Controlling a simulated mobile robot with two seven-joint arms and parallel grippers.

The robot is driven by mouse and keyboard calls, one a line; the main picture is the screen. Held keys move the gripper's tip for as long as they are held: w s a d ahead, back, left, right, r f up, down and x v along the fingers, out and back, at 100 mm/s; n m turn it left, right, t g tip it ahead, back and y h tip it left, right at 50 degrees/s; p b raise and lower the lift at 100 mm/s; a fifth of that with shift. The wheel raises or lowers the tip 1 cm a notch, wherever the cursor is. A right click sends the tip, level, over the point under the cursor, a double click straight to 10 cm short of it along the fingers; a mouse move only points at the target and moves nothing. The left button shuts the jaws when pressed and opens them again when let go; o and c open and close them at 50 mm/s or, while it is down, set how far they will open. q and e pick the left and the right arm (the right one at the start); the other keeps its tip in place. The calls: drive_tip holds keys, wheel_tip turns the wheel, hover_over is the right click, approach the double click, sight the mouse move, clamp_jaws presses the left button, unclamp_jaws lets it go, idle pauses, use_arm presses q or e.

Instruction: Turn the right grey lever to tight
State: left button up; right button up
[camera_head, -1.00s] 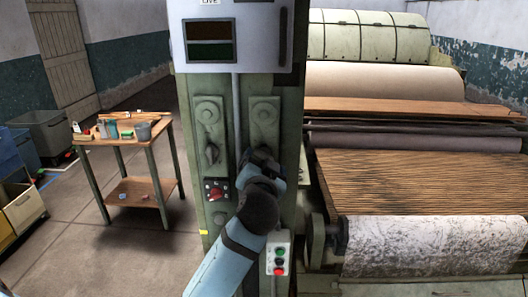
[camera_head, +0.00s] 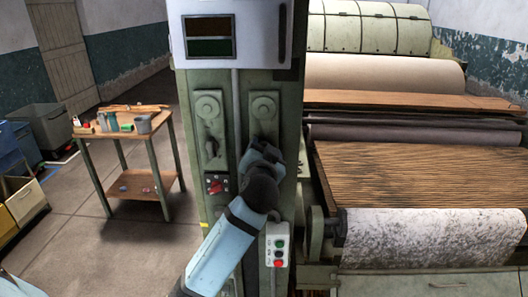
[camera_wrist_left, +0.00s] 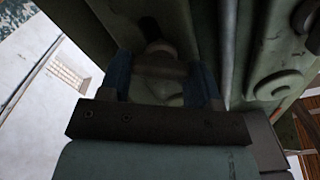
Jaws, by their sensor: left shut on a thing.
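The right grey lever (camera_wrist_left: 160,82) sits between the two blue fingers of my left gripper (camera_wrist_left: 162,86) in the left wrist view. My left gripper (camera_head: 262,147) is shut on it at the right-hand green plate of the machine's column. In the head view the gripper and wrist hide most of this lever, so its exact angle and any tight mark cannot be read. The left grey lever (camera_head: 211,146) hangs on the neighbouring plate, apart from my gripper. My right gripper is not in view.
A red rotary switch (camera_head: 215,186) is below the left lever. A button box (camera_head: 277,245) is beside my forearm. A roller machine (camera_head: 415,180) fills the right side. A wooden table (camera_head: 125,133) with small items stands left, with open floor between.

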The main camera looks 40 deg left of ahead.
use_arm(q)
drive_tip(key=m, duration=1.1)
drive_tip(key=shift+f, duration=0.15)
drive_tip(key=shift+m, duration=0.5)
idle(0.3)
drive_tip(key=o, duration=0.9)
